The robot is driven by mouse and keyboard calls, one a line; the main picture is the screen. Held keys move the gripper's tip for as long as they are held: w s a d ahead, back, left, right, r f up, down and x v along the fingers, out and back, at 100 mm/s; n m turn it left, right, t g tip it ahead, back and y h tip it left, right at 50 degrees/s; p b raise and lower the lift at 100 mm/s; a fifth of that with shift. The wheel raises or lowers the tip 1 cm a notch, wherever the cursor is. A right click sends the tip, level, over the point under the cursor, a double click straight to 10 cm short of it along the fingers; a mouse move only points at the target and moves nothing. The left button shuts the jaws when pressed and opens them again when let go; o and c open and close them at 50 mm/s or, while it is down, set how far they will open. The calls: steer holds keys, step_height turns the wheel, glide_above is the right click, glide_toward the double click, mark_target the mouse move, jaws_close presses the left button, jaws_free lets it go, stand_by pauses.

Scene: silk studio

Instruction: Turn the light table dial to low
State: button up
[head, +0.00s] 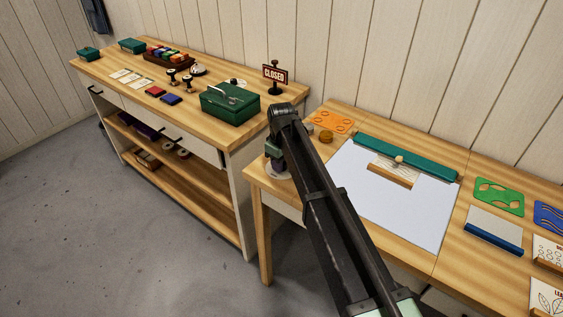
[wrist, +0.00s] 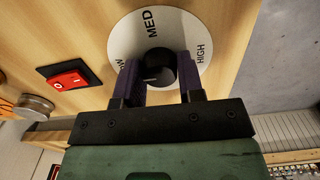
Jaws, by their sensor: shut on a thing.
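The light table dial is a black round knob (wrist: 160,65) on a white disc (wrist: 125,35) marked LOW, MED and HIGH. LOW is at the left and partly hidden by a finger, MED at the top, HIGH at the right. My gripper (wrist: 158,78) has its purple fingers on both sides of the knob, shut on it. I cannot tell clearly which mark the knob points to. In the head view, my gripper (head: 275,160) is over the left end of the light table's wooden bench, and the white disc (head: 279,175) shows beneath it. The white light panel (head: 385,212) lies right of my arm.
A red rocker switch (wrist: 72,78) sits left of the dial. A green bar (head: 405,157) and a wooden-handled piece (head: 388,176) lie on the panel. A second bench (head: 190,95) at the left holds a green box (head: 230,103) and a CLOSED sign (head: 275,74).

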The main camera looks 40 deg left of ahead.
stand_by(0.5)
steer(key=o, duration=0.9)
steer(key=shift+r, duration=0.15)
step_height(320, 180, up, 10)
steer(key=p, duration=1)
steer(key=shift+r+p, duration=0.25)
steer(key=shift+p, duration=0.15)
